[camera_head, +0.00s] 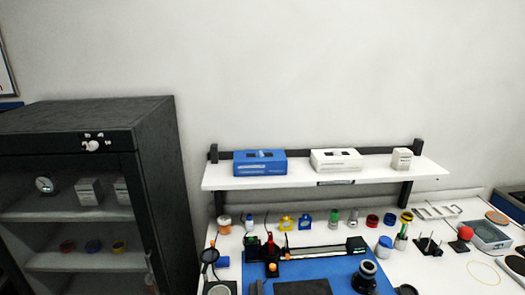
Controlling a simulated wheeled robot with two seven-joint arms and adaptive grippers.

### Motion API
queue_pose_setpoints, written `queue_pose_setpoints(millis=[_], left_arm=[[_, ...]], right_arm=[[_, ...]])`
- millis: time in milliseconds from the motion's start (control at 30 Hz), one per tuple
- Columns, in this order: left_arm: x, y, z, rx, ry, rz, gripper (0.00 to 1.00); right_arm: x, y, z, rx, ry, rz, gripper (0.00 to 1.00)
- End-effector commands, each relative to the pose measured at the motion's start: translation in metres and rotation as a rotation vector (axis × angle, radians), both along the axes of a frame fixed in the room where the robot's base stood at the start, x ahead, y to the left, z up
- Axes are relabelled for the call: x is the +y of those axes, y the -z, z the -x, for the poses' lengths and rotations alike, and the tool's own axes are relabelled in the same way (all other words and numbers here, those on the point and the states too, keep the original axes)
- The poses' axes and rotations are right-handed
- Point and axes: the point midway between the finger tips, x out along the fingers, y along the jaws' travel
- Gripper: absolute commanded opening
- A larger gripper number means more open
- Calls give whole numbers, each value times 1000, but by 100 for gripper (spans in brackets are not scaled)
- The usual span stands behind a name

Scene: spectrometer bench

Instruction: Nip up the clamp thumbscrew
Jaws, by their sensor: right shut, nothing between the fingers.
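On the blue mat (337,268) stands a black optical rail (315,251) with a pale scale strip. At its left end is a small black holder with a red top (270,240). An orange knob (272,267) shows low on its front; it may be the clamp thumbscrew, but it is too small to be sure. A dark rounded shape at the bottom edge (406,290) seems to be the tip of my right gripper, shut and empty, mostly cut off, and to the right of the knob and apart from it. My left gripper does not show.
Several small bottles and caps line the back. A white shelf (300,178) overhangs the bench. A dark cabinet (158,190) stands at left; a grey tray (490,236) is at right.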

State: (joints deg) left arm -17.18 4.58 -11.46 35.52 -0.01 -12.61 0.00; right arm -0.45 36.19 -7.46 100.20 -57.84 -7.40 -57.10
Motion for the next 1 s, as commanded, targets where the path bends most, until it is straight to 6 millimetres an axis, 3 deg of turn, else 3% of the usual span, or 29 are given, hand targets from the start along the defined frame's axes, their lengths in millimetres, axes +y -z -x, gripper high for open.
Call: queue_pose_setpoints(millis=[1000], left_arm=[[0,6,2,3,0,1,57]], right_arm=[[5,13,1,6,-4,-2,0]])
